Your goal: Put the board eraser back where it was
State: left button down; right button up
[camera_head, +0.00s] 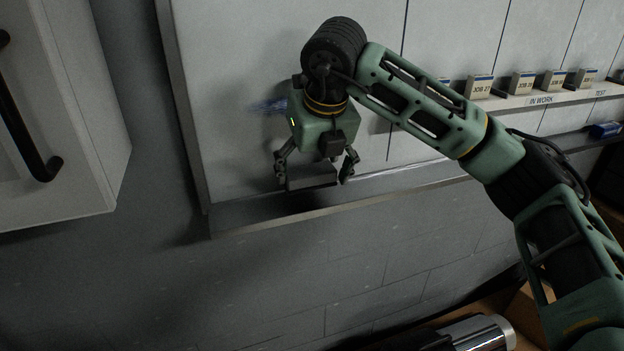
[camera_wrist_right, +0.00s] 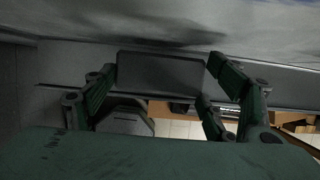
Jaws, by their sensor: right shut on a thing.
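The board eraser (camera_head: 311,178) is a grey block between the fingers of my right gripper (camera_head: 316,172). It is held in front of the whiteboard's lower left part, just above the ledge (camera_head: 345,207) along the bottom edge. In the right wrist view the eraser (camera_wrist_right: 160,82) shows as a dark grey block with the right gripper's fingers (camera_wrist_right: 160,88) shut on its two ends. Whether the eraser touches the board or the ledge cannot be told. My left gripper is not in view.
A bluish smudge (camera_head: 268,106) marks the whiteboard (camera_head: 240,60) beside my right wrist. Several small labelled blocks (camera_head: 479,87) stand on a shelf (camera_head: 540,99) at right. A white cabinet door with a black handle (camera_head: 30,140) is at left. The ledge's left end looks clear.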

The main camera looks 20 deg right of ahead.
aim_at(313, 175)
notch_tip(313, 175, down, 3)
jog(key=shift+d+r+p, duration=0.1)
jog(key=shift+r+p, duration=0.1)
jog(key=shift+p, duration=0.2)
jog(key=shift+f, duration=0.4)
jog(key=o, duration=1)
